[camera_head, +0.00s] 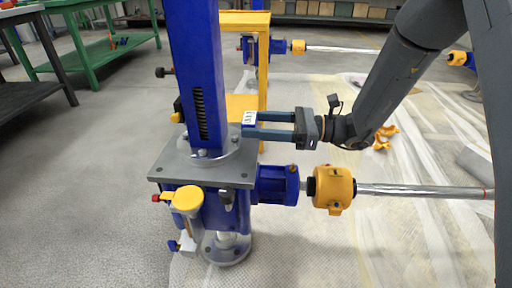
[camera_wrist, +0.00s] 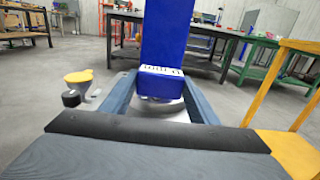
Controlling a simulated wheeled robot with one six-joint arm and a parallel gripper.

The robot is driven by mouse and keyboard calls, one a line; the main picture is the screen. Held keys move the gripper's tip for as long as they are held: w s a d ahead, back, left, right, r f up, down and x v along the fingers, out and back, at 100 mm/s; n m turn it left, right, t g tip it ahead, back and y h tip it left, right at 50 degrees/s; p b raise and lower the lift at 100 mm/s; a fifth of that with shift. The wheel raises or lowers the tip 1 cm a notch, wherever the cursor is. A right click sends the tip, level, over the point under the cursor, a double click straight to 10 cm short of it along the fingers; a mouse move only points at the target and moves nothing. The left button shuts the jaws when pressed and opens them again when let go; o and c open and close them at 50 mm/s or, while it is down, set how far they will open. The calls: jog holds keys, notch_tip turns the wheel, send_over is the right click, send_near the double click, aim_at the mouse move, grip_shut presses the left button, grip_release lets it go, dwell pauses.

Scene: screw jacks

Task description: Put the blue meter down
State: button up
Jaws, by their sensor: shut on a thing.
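The blue meter (camera_head: 249,118) is small, with a white display face, and sits at the tips of my gripper (camera_head: 262,126) in the head view. My gripper is shut on it, with one finger on each side. In the wrist view the meter (camera_wrist: 161,84) shows between the two fingertips (camera_wrist: 162,92), white marked strip uppermost. It is held just above the grey top plate (camera_head: 205,170) of the screw jack, close to the tall blue column (camera_head: 197,75). I cannot tell whether it touches the column or the plate. Its lower part is largely hidden.
A yellow-capped fitting (camera_head: 187,200) stands at the plate's front. A blue motor (camera_head: 278,184) and yellow coupling (camera_head: 333,188) with a silver shaft (camera_head: 425,191) extend right. A yellow frame (camera_head: 263,80) stands behind. A green bench (camera_head: 100,50) is back left. The grey floor at left is clear.

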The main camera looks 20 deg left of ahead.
aim_at(258, 148)
notch_tip(258, 148, down, 6)
jog(key=shift+r+b, duration=0.2)
jog(key=shift+b, duration=1.05)
jog(key=o, duration=1.3)
jog(key=shift+d+r, duration=0.1)
